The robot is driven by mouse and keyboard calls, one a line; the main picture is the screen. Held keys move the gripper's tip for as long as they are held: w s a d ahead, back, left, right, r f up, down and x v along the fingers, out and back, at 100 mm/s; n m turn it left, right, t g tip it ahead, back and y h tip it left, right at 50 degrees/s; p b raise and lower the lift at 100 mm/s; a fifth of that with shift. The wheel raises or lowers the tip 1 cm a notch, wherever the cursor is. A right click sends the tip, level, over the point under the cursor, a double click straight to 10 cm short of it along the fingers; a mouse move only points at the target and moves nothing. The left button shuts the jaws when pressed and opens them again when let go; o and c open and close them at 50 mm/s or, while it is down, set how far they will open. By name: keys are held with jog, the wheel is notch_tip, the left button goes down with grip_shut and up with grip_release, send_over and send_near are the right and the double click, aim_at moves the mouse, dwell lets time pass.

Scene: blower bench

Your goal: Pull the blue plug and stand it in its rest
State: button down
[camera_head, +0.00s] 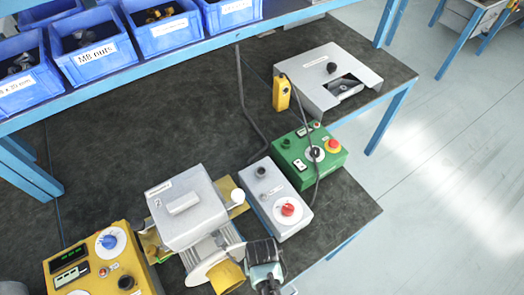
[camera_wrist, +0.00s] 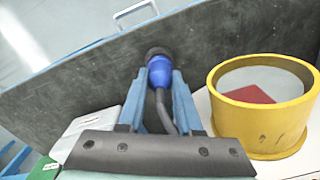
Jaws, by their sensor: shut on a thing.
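The blue plug (camera_wrist: 160,74) is in the wrist view, between the two blue fingers of my gripper (camera_wrist: 163,84), which is shut on it. Its black end points away from my gripper, towards the dark bench top; I cannot tell whether it touches anything. A grey cable (camera_wrist: 164,112) runs from the plug back between the fingers. In the head view my arm's end is at the bottom, right of the blower's yellow outlet; the plug cannot be made out there. I cannot pick out the plug's rest in either view.
The yellow outlet ring (camera_wrist: 262,125) is close on the right in the wrist view. The silver blower (camera_head: 187,208), yellow control box (camera_head: 98,262), grey switch box (camera_head: 275,197) and green box (camera_head: 308,153) stand on the bench (camera_head: 130,150). Blue bins (camera_head: 92,55) line the shelf.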

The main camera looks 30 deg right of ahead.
jog(key=shift+f+b, duration=0.3)
jog(key=shift+f, duration=0.1)
jog(key=c, duration=0.5)
grip_release()
jog(key=shift+r, duration=0.2)
notch_tip(320, 180, up, 13)
jog(key=shift+f, duration=0.15)
